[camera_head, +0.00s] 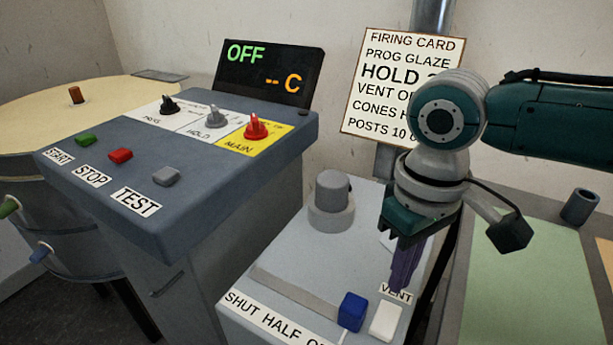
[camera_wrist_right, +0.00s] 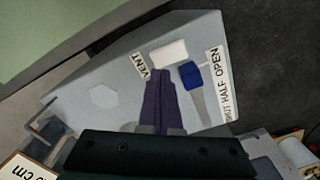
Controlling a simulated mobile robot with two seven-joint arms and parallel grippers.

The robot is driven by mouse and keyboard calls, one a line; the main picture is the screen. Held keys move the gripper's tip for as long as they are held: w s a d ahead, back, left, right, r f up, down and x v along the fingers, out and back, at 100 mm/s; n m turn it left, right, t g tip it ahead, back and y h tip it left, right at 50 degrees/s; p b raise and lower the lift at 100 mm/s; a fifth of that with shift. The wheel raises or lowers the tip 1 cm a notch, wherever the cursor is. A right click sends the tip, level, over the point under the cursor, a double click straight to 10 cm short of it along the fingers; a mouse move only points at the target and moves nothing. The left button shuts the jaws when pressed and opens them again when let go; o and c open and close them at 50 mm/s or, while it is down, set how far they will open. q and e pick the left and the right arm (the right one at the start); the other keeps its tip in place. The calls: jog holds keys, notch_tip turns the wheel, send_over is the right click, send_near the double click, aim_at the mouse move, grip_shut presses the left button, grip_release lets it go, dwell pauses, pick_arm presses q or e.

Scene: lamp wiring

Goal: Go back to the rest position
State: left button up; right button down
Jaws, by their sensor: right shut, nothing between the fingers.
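My right gripper (camera_head: 402,268) hangs fingers down above the right part of the grey vent box (camera_head: 275,262), close to its VENT label. Its purple fingers are shut together with nothing between them. In the right wrist view the shut fingers (camera_wrist_right: 158,85) point towards the white block (camera_wrist_right: 170,51) beside the VENT label. A blue slider knob (camera_wrist_right: 190,76) stands beside the white block. In the head view the blue knob (camera_head: 352,311) and white block (camera_head: 385,321) are at the box's front edge. My left gripper is not in view.
A grey control panel (camera_head: 215,205) with buttons, knobs and an OFF display (camera_head: 268,75) stands at the left. A firing card (camera_head: 385,60) is behind my right arm. A green mat (camera_head: 525,275) with a dark cup (camera_head: 579,206) lies at the right. A round table (camera_head: 40,125) is far left.

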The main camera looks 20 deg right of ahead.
jog(key=shift+r+p, duration=0.65)
jog(key=shift+r, duration=0.2)
